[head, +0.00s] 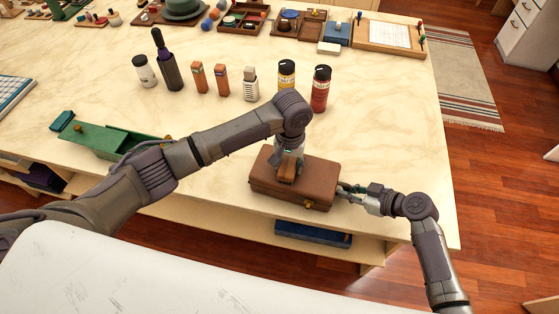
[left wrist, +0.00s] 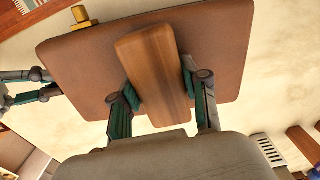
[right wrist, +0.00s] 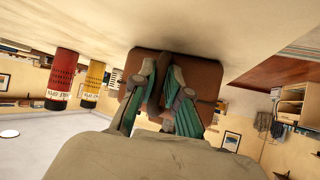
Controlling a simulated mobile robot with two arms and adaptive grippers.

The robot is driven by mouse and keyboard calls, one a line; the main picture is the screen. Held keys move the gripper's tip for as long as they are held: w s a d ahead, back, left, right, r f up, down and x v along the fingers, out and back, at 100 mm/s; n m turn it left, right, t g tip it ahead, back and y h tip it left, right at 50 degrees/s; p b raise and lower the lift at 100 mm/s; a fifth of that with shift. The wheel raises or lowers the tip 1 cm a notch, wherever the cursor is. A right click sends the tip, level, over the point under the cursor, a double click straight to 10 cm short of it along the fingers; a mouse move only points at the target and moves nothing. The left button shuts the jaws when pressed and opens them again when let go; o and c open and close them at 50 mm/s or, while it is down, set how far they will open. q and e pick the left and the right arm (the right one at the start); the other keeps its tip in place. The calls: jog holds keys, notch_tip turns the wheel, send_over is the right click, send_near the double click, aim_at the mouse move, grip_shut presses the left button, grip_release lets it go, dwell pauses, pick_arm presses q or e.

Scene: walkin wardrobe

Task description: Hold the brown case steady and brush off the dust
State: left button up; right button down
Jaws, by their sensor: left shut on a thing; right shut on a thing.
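The brown case (head: 318,177) lies flat near the table's front edge, its top shut. It fills the upper part of the left wrist view (left wrist: 75,65) and shows in the right wrist view (right wrist: 205,78). My left gripper (head: 288,163) is above the case, shut on a wooden-backed brush (left wrist: 150,65). The brush is over the lid; its bristles are hidden, so contact is unclear. My right gripper (head: 344,190) is at the case's right end, shut on its dark handle (right wrist: 157,92). No dust can be made out on the lid.
A red-labelled jar (head: 320,90) and a yellow-labelled jar (head: 287,75) stand behind the case. A green open box (head: 115,141) lies to the left, partly behind my left arm. A blue case (head: 312,235) is on the shelf below. The tabletop right of the case is clear.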

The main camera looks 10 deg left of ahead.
pick_arm(q)
jog(key=d, duration=0.3)
jog(key=shift+s+d+f, duration=0.1)
jog(key=shift+s+d, duration=0.05)
jog(key=shift+s, duration=0.05)
pick_arm(e)
jog(key=shift+s+f, duration=0.1)
jog(key=shift+f, duration=0.05)
pick_arm(q)
jog(key=shift+d, duration=0.15)
notch_tip(320, 180, up, 8)
jog(key=shift+r, duration=0.2)
pick_arm(e)
jog(key=c, duration=1.3)
grip_release()
pick_arm(q)
jog(key=shift+w, duration=0.1)
pick_arm(e)
jog(key=shift+o, duration=1)
jog(key=shift+d, duration=0.1)
